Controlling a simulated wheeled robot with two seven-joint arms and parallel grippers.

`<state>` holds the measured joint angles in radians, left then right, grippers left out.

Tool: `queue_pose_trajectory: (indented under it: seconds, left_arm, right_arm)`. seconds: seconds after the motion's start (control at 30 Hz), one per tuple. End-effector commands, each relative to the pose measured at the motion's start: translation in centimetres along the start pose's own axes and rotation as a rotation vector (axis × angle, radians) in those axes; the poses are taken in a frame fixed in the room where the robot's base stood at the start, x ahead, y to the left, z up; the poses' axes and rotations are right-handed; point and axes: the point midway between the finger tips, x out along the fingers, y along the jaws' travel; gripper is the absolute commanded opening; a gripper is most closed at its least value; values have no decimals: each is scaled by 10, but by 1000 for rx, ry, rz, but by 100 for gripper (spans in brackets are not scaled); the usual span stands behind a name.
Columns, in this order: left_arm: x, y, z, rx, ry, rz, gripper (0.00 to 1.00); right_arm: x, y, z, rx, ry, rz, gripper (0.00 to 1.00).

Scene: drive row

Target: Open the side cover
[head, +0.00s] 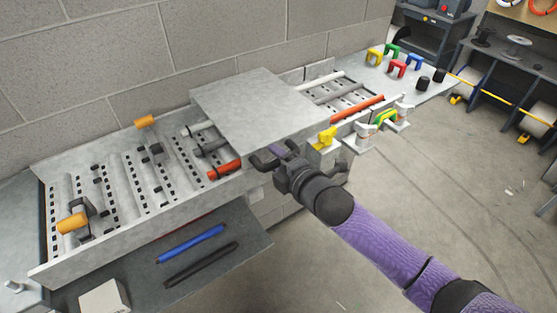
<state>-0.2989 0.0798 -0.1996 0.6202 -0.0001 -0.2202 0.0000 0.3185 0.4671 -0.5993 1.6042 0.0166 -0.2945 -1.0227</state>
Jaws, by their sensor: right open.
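A flat grey cover plate (258,108) lies over the middle of the long machine bed; I take it for the side cover, but cannot be sure. Rollers and shafts run in under its left and right edges. My right gripper (264,160) is at the plate's near edge, by the front wall of the bed, with its jaws open. Nothing shows between the fingers. Whether a finger touches the plate or the wall I cannot tell. My left gripper is not in view.
An orange-red roller (224,170) sticks out left of my right gripper, and a yellow part (327,137) stands right of it. A dark shelf (215,260) with blue and black rods juts out below. Coloured clamps (397,68) stand at the far end. The floor at right is clear.

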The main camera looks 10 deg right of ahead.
Motion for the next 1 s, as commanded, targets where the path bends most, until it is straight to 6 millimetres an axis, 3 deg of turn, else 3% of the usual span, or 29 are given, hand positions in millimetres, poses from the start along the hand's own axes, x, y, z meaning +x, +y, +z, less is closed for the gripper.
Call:
queue_pose_trajectory:
  seconds: [0.07,0.33,1.0]
  left_arm:
    - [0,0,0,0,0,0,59]
    - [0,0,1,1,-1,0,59]
    - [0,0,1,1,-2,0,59]
  right_arm:
    - [0,0,0,0,0,0,57]
    - [0,0,0,0,0,0,0]
    - [-1,-1,0,1,0,-2,0]
